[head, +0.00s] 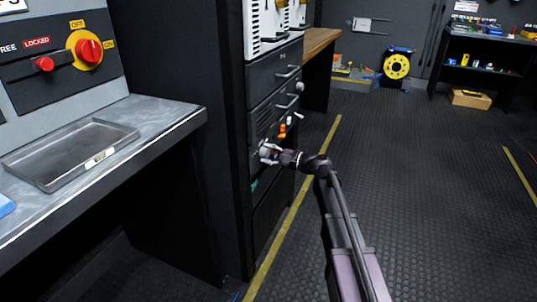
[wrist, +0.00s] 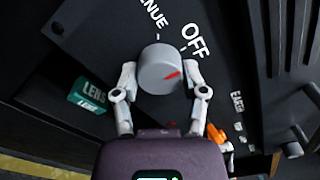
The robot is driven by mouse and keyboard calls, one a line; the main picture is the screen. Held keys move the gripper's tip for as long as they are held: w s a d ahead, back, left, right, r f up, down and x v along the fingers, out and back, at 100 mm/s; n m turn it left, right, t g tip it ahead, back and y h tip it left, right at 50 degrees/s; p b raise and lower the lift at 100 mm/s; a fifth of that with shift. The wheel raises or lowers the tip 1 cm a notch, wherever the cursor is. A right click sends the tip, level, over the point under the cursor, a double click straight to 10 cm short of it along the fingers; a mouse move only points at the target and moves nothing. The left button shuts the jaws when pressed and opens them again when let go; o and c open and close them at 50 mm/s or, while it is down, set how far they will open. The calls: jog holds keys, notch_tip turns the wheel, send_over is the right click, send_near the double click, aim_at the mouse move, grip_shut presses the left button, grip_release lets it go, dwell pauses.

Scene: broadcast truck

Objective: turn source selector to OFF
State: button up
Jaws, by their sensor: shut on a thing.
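The source selector is a round light-grey knob (wrist: 155,66) with a red pointer mark, on a black panel in the wrist view. White labels ending in "ENUE" and reading "OFF" (wrist: 195,41) stand above it, each with a tick. The red mark points right and slightly up in the picture, clockwise of the OFF tick. My gripper (wrist: 160,80) is shut on the knob, one finger on each side. In the head view my gripper (head: 267,151) is at the front of the dark rack; the knob is small and largely hidden there.
A green LENS box (wrist: 91,95) lies left of the knob, and an orange item (wrist: 222,137) is at lower right. A red rotary switch (head: 89,50) is on the left wall panel, above a counter with a grey tray (head: 64,181). The floor on the right is clear.

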jog(key=o, duration=1.1)
jog(key=shift+a, duration=0.15)
jog(key=shift+o, duration=0.2)
jog(key=v, duration=1.2)
jog(key=shift+s, duration=0.1)
jog(key=s+d+f+n+g+h+p, duration=0.1)
jog(key=s+f+n+g+h+p, duration=0.4)
jog(key=s+f+h, duration=0.45)
jog(key=s+d+n+g+h+p, duration=0.1)
jog(key=s+d+n+h+p, duration=0.5)
jog(key=s+d, duration=0.5)
notch_tip(320, 180, up, 39)
jog(key=s+m+h+p, duration=0.1)
jog(key=p, duration=3.5)
jog(key=shift+f+p, duration=0.2)
jog(key=shift+p, duration=0.1)
